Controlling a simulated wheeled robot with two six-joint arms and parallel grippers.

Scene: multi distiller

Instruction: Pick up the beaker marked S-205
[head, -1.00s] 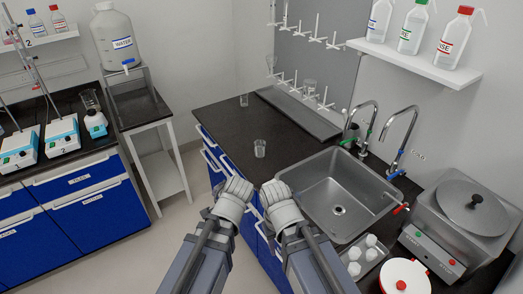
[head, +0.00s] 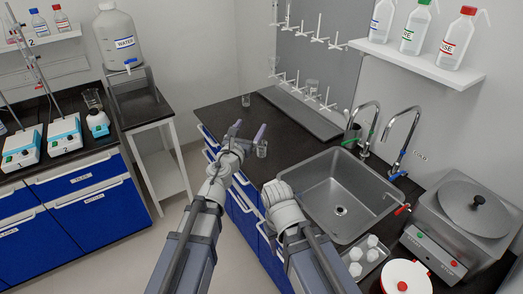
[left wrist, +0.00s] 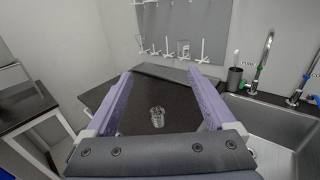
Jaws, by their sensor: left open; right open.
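A clear glass beaker (head: 262,149) stands upright on the black counter left of the sink, beside my left gripper's right finger. A second clear beaker (head: 245,100) stands farther back on the counter. No marking is readable on either, so I cannot tell which is S-205. My left gripper (head: 250,127) is open and empty, its purple fingers reaching over the counter. In the left wrist view, one beaker (left wrist: 157,117) shows between the spread fingers, apart from them. My right gripper (head: 277,190) is open near the counter's front edge; its fingers are hard to make out.
The steel sink (head: 343,200) with two taps is right of the beakers. A drying rack (head: 308,60) with pegs holds a glass behind them. A lidded steel bath (head: 470,215) and a tray (head: 362,262) are at right. The counter between the beakers is clear.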

